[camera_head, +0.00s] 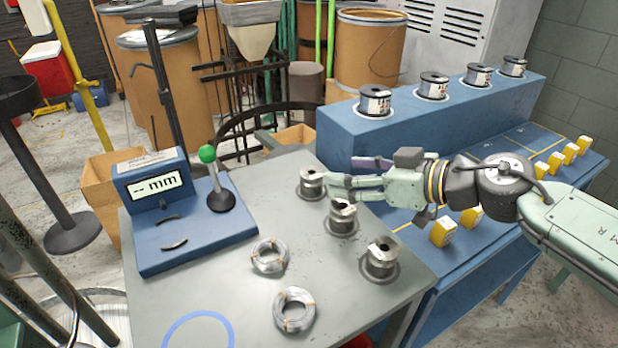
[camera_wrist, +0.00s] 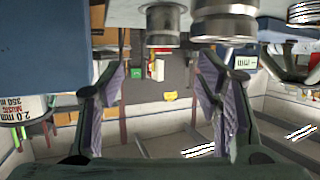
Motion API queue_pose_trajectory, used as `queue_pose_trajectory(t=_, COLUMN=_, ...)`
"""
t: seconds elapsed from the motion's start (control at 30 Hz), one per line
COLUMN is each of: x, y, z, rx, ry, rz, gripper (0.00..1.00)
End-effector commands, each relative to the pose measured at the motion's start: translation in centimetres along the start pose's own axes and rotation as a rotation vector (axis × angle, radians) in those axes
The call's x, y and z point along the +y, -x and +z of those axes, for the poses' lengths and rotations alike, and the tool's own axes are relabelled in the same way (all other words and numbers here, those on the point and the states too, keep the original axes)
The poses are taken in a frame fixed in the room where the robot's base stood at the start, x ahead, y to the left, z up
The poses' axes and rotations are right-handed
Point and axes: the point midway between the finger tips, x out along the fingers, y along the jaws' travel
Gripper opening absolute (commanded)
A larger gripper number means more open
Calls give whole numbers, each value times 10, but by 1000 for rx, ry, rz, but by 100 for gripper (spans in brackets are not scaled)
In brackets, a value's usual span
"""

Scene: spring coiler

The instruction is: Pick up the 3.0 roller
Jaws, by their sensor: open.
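Three metal rollers stand upright in dark round seats on the grey table: a far one (camera_head: 312,184), a middle one (camera_head: 342,217) and a near one (camera_head: 380,259). I cannot read any size on them, so I cannot tell which is the 3.0 roller. My gripper (camera_head: 334,187) reaches in from the right, its fingertips close beside the far roller; I cannot tell whether they touch it. The wrist view looks upside down. There my gripper (camera_wrist: 163,85) has its fingers wide apart with nothing between them. Two rollers (camera_wrist: 163,25) (camera_wrist: 226,28) show above the fingers.
A blue gauge (camera_head: 155,187) reading "-- mm" and a green-knobbed lever (camera_head: 207,154) stand at the table's left. Two wire coils (camera_head: 269,257) (camera_head: 294,310) lie in front. A blue shelf (camera_head: 440,122) with several wire spools stands behind my arm, with small yellow blocks (camera_head: 443,231) below.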

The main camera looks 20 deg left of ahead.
Motion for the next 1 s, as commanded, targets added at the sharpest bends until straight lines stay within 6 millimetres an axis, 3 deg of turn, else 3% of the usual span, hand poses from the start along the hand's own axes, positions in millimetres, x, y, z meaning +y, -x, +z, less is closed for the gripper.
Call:
queue_pose_trajectory(t=0.27, x=-2, y=-25, z=-1, rx=2, ry=3, rz=-4, gripper=59)
queue_pose_trajectory(t=0.53, x=-5, y=-64, z=2, rx=2, ry=3, rz=-4, gripper=59)
queue_pose_trajectory(t=0.87, x=-4, y=-70, z=4, rx=3, ry=3, rz=-1, gripper=58)
queue_pose_trajectory(t=1.0, x=-4, y=-70, z=4, rx=3, ry=3, rz=0, gripper=49)
